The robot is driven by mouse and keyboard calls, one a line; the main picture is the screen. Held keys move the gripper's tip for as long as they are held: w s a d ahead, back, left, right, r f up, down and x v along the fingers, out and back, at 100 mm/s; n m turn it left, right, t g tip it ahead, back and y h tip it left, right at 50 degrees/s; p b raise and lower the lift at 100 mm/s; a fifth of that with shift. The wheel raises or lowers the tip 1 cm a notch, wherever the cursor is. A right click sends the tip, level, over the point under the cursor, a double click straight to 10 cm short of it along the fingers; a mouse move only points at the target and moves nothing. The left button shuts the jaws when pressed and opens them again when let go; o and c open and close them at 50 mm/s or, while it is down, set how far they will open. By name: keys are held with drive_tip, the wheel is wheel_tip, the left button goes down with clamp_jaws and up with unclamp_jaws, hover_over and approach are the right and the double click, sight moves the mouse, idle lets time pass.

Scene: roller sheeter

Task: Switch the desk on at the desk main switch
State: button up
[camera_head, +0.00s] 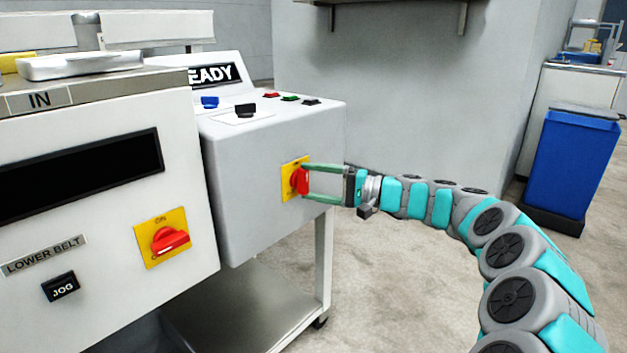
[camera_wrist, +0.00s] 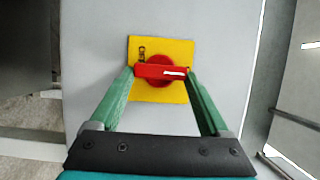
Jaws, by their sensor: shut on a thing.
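Dark lettering on the plate's upper left is too small to read. The desk display (camera_head: 214,75) shows "EADY", its left part cut off from view.
A similar red switch (camera_head: 170,240) on a yellow plate sits on the sheeter's front, above right of the JOG button (camera_head: 61,287). Several coloured controls (camera_head: 270,96) are on the desk top. A blue bin (camera_head: 577,160) stands at right. Floor right of the desk is clear.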

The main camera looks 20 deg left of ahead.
idle(0.4)
drive_tip(key=o, duration=1.2)
drive_tip(key=shift+d, duration=0.15)
drive_tip(key=d, duration=0.7)
drive_tip(key=shift+d, duration=0.3)
